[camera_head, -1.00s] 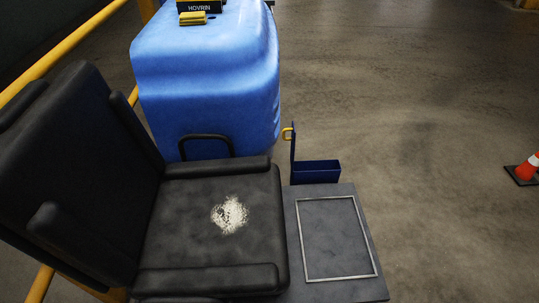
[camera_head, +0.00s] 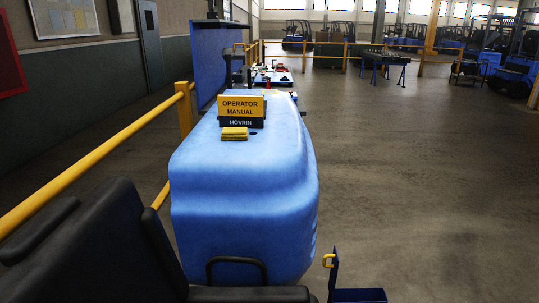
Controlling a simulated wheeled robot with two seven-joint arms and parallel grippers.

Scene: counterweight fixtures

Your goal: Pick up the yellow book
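A yellow and black book marked "OPERATOR MANUAL" and "HOVRIN" (camera_head: 241,108) stands upright on top of a blue rounded machine body (camera_head: 245,185). A small yellow folded item (camera_head: 234,134) lies flat just in front of it, on the same blue top. Neither of my grippers shows in the head view, so whether they are open or shut is hidden.
A black seat (camera_head: 95,250) is in front of the blue body at lower left. A dark blue bin (camera_head: 358,295) with an upright post is at the bottom right. A yellow railing (camera_head: 95,168) runs along the left. Open floor (camera_head: 430,160) lies to the right.

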